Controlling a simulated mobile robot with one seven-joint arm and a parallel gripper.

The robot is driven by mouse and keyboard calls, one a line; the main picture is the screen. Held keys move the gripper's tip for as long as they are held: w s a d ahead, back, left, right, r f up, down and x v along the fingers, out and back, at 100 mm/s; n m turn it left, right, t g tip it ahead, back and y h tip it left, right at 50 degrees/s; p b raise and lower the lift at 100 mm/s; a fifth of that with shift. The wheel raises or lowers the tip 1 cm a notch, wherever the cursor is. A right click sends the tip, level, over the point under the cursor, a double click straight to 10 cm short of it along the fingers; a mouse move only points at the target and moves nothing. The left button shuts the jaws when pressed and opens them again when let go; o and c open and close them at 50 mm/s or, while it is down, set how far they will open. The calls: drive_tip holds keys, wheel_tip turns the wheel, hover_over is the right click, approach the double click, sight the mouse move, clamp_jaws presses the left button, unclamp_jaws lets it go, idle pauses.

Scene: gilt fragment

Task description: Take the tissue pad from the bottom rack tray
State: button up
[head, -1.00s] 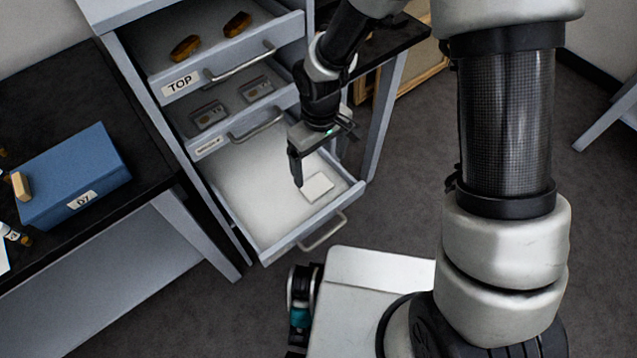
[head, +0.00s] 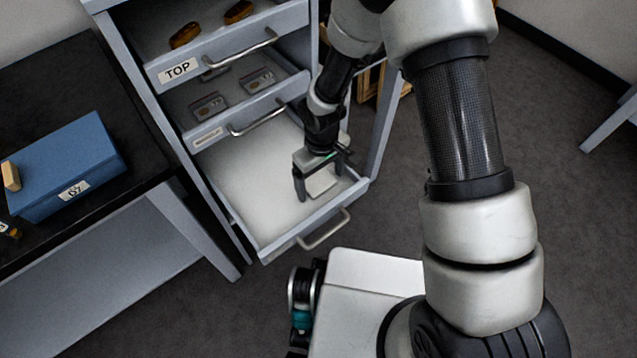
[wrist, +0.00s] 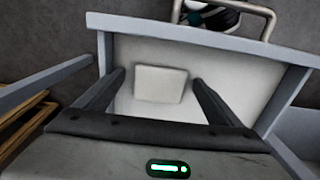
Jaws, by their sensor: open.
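The tissue pad (head: 321,183) is a small white square lying flat in the bottom rack tray (head: 245,185), a pulled-out grey drawer with a white floor. My gripper (head: 318,194) is open and points down over the pad in the head view, partly hiding it. In the wrist view the pad (wrist: 160,84) shows whole between my two spread fingers (wrist: 158,80), nearer the left one. Nothing is between the jaws that I can see gripped. The gap in height between fingertips and pad is hard to tell.
The drawer labelled TOP (head: 178,70) and the middle drawer (head: 208,138) stand open above, holding small items. The bottom tray has a handle (head: 325,230) at its front. A blue box (head: 68,165) stands on the black bench at left. Most of the bottom tray is bare.

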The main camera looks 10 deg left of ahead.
drive_tip(key=shift+c, duration=0.2)
drive_tip(key=c, duration=1.1)
drive_tip(key=shift+o, duration=0.2)
drive_tip(key=shift+r, duration=0.15)
